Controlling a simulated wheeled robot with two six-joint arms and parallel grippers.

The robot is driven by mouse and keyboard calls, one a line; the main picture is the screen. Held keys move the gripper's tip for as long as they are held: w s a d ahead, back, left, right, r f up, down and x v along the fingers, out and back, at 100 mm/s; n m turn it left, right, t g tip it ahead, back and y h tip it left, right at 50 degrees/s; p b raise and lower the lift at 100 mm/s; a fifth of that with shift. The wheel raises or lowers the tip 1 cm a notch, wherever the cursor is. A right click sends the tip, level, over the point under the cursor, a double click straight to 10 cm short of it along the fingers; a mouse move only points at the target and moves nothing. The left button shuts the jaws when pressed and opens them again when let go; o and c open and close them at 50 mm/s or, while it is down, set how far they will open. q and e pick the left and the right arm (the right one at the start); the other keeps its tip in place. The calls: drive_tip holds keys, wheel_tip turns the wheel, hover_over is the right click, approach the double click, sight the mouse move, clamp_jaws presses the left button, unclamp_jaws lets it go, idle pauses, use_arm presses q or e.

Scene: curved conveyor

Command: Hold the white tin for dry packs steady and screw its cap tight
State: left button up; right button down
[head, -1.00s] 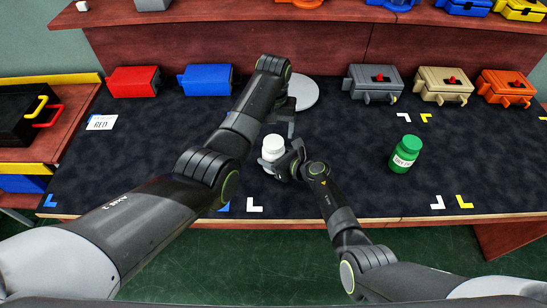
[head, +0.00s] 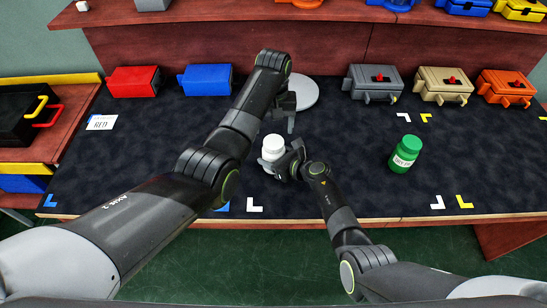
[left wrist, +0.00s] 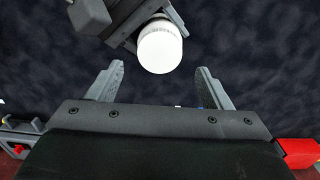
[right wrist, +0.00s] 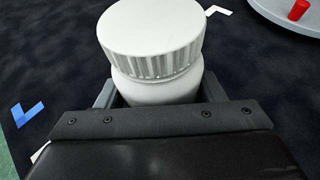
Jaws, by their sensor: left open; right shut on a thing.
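The white tin (head: 273,148) stands upright on the dark mat near the front middle of the table. In the right wrist view its ribbed white cap (right wrist: 152,38) sits on top of the body. My right gripper (head: 284,160) is shut around the tin's body from the right. My left gripper (head: 283,122) is open and empty, above and just behind the tin. In the left wrist view the round cap top (left wrist: 160,48) lies beyond the open fingers (left wrist: 160,85), not between them.
Red (head: 134,81), blue (head: 206,79), grey (head: 375,83), tan (head: 443,85) and orange (head: 506,88) boxes line the back.

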sight(273, 141)
use_arm(q)
drive_tip(key=shift+f, duration=2.95)
drive_tip(key=c, duration=1)
drive_tip(key=o, duration=1.1)
drive_tip(key=shift+o, duration=0.2)
wheel_tip(273, 141, up, 12)
